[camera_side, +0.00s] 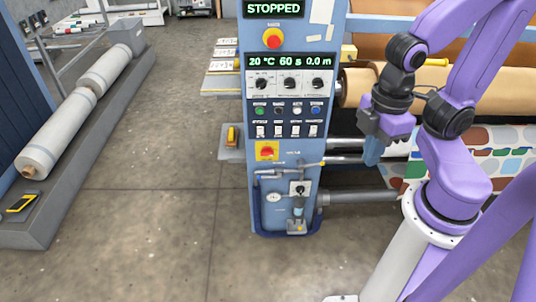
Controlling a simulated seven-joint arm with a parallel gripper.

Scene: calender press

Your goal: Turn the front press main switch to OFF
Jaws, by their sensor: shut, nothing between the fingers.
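The front press main switch (267,151) looks like a red rotary handle on a yellow plate, low on the front of the blue control column. Its exact position is too small to read. My gripper (373,160) is to the right of the column, in front of the rollers. It points down with its blue fingers together and empty. It is clearly apart from the switch.
The control column (255,215) carries a red emergency button (273,39), a display (290,62) reading 20 °C, 60 s, 0.0 m, knobs and several small switches. A STOPPED sign (274,9) is on top. Levers and a gauge (273,197) sit below. Floor in front is clear.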

